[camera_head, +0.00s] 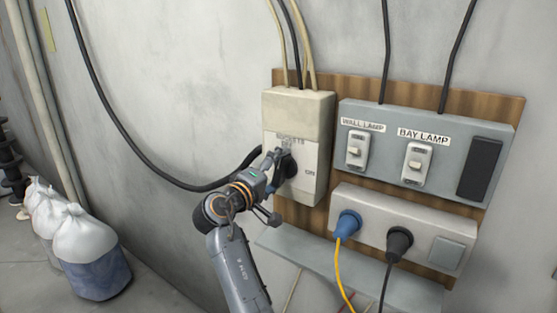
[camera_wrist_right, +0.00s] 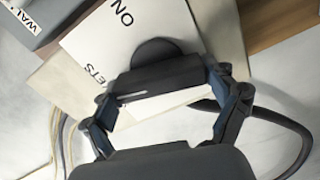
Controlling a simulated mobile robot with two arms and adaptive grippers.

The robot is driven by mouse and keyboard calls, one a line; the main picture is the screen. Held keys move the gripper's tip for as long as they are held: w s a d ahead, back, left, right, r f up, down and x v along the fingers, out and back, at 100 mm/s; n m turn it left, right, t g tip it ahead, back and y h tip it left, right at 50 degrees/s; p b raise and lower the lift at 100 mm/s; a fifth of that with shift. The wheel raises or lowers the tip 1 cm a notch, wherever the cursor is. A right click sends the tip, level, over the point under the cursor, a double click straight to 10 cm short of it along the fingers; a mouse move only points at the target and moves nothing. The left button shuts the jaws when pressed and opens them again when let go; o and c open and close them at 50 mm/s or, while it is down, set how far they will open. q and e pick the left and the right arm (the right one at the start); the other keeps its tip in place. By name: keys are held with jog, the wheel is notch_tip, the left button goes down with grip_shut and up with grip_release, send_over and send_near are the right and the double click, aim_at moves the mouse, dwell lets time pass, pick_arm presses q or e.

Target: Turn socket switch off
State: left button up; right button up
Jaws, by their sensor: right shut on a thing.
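The socket switch is a cream box (camera_head: 313,113) on the wall board, with a dark round rotary knob (camera_head: 289,166) on its front. Lettering above the knob reads sockets and off, partly blurred; "ON" stands to its right. My right gripper (camera_head: 274,172) is at the knob and shut on its handle, hiding part of it. In the right wrist view the dark knob (camera_wrist_right: 155,50) and its handle bar lie between the two fingers of my right gripper (camera_wrist_right: 160,88). "ON" and "ETS" show on the box face there. My left gripper is in neither view.
A grey panel (camera_head: 430,118) with wall lamp and bay lamp switches is right of the box. Below it, a socket strip (camera_head: 374,221) holds blue and black plugs. A grey ledge (camera_head: 325,262) juts out underneath. Tied bags (camera_head: 90,255) stand on the floor at left.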

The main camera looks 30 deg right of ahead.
jog(key=shift+r+n+p, duration=0.1)
jog(key=shift+n+p, duration=0.95)
jog(key=shift+n, duration=0.25)
jog(key=o, duration=1)
jog(key=shift+d, duration=0.1)
jog(key=shift+c, duration=0.2)
